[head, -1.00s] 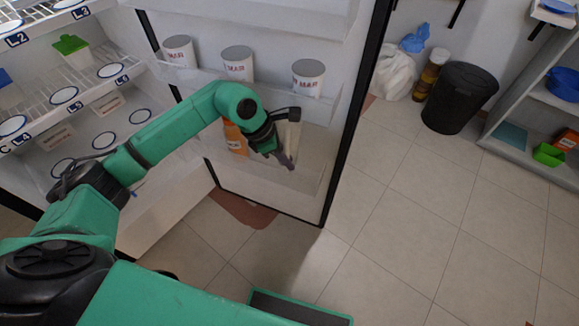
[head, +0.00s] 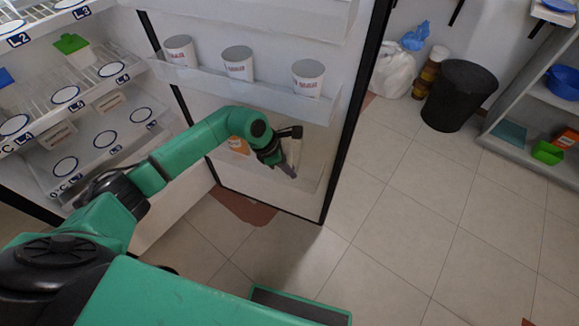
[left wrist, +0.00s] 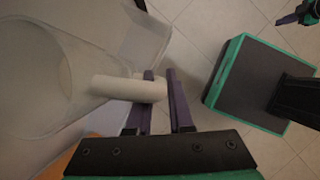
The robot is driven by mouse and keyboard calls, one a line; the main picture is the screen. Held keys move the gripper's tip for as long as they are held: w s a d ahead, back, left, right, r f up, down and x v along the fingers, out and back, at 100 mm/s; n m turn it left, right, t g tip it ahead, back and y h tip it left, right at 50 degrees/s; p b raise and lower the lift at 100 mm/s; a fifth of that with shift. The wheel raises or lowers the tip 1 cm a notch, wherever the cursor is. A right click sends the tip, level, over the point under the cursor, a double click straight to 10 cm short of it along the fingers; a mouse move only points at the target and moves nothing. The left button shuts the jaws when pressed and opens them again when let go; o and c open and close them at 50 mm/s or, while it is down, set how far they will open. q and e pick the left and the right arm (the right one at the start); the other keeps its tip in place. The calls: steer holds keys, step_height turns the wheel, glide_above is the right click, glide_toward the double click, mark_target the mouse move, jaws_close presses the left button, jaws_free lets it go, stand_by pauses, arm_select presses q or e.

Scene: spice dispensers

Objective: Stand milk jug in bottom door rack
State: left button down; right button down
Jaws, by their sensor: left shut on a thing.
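The milk jug (head: 293,151) is a pale, whitish shape beside my left gripper (head: 289,172) in the head view, mostly hidden by the gripper. In the left wrist view a white cylindrical part (left wrist: 117,88) reaches between the purple fingers of my left gripper (left wrist: 163,88), which is shut on it. The bottom door rack (head: 232,180) is a translucent bin low on the open fridge door. The jug and gripper are at this rack; whether the jug touches its floor is hidden. My right gripper (left wrist: 287,19) shows only small at the left wrist view's top right corner.
An orange bottle (head: 238,146) stands in the bottom rack, left of the gripper. Several white labelled tubs (head: 239,64) stand in the rack above. Fridge shelves (head: 110,73) lie left. A black bin (head: 460,95) stands right on open tiled floor.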

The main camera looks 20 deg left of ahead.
arm_select(q)
steer(key=shift+f+b, duration=0.6)
steer(key=c, duration=0.8)
jaws_free()
steer(key=shift+r, duration=0.1)
steer(key=shift+a+r+p, duration=0.15)
steer(key=shift+r+p, duration=0.7)
steer(key=shift+r, duration=0.1)
steer(key=v, duration=1.1)
steer(key=shift+s+b, duration=0.15)
steer(key=shift+b, duration=0.2)
steer(key=shift+a, duration=0.15)
